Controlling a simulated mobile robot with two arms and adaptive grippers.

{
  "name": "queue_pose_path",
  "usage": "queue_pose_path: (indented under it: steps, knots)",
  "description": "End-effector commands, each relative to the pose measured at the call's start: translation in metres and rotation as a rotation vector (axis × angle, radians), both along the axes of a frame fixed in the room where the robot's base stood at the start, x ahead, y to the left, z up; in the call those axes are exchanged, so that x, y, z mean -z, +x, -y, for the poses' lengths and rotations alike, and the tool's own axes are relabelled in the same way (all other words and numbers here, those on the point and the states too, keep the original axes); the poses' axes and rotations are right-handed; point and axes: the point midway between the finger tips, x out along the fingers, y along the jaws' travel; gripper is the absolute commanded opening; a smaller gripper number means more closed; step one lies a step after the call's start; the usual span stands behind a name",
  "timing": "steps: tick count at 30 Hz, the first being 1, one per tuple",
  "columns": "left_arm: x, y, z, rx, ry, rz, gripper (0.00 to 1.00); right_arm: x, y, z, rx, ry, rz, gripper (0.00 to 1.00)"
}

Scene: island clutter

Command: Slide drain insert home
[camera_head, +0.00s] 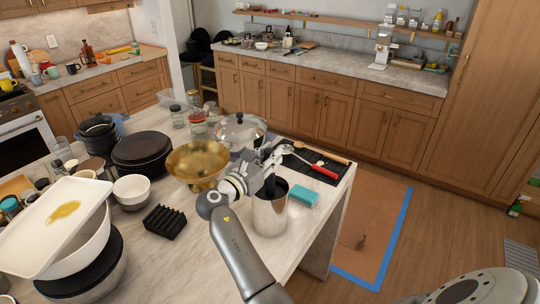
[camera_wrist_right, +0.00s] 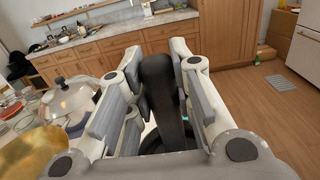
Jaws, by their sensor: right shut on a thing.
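A metal canister (camera_head: 270,216) stands upright near the front right part of the island counter. My right gripper (camera_head: 268,178) is over the canister's mouth, its arm rising from the bottom of the head view. It is shut on a black part (camera_head: 277,188), which I take for the drain insert. In the right wrist view this black piece (camera_wrist_right: 158,90) stands between the two fingers (camera_wrist_right: 160,98), with a dark round rim below it. The insert's lower end is hidden by the canister and gripper, so I cannot tell how deep it sits. My left gripper is not in view.
A teal sponge (camera_head: 304,195) lies right of the canister. A black rack (camera_head: 165,221) and stacked dishes crowd the left. The counter's right edge is close.

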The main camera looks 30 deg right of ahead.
Motion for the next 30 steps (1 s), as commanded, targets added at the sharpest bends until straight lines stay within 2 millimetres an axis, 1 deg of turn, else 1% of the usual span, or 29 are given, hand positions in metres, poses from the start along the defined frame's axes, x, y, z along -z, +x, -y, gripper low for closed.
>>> queue_pose_path:
  steps: [30]
  knots:
    - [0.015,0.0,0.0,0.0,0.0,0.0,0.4,0.026,0.0,0.0,0.0,-0.001,0.0,0.0]
